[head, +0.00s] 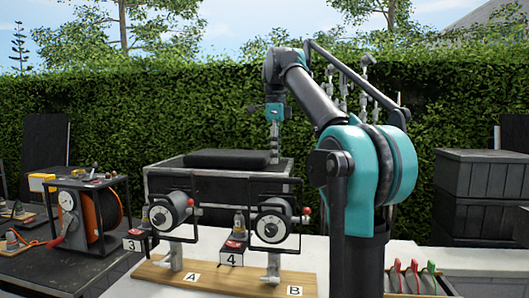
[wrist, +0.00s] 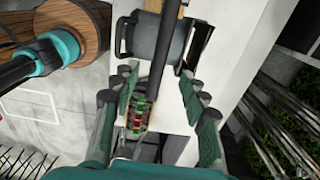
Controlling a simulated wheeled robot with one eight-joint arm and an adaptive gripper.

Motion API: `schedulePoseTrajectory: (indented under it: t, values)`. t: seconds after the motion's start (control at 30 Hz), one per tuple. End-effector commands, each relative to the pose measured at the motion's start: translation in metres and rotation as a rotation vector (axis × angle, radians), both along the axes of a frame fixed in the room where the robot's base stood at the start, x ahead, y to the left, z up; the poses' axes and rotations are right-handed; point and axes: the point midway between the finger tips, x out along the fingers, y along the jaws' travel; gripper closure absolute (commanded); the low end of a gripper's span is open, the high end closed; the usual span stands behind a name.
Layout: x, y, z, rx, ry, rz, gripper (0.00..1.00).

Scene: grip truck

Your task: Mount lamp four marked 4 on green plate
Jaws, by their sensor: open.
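A round lamp with a pale dial-like face (head: 272,222) sits in a black bracket on a stand at the B end of a wooden board. A tag marked 4 (head: 231,259) hangs on a small black box at its left. A similar lamp (head: 168,211) stands at the A end, beside a tag marked 3 (head: 132,246). I cannot pick out a green plate. My gripper (head: 273,156) is above the lamps, apart from them. In the wrist view my gripper (wrist: 157,84) is open, with green-padded fingers, and a grey cylinder (wrist: 155,38) lies beyond it.
A wooden board (head: 235,277) lies on a white tabletop. A black case (head: 160,182) stands behind the lamps. An orange cable reel (head: 92,215) stands at left. Red- and green-handled tools (head: 414,272) are at lower right, with dark bins (head: 482,190) behind.

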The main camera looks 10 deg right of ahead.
Motion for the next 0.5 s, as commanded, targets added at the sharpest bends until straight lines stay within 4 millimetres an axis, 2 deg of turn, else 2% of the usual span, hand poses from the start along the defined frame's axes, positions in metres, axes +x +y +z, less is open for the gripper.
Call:
schedulePoseTrajectory:
  t: [0.17, 0.5]
  values:
    - [0.000, 0.000, -0.006, 0.000, 0.000, -0.002, 0.56]
    - [0.000, 0.000, -0.036, 0.000, 0.000, -0.001, 0.56]
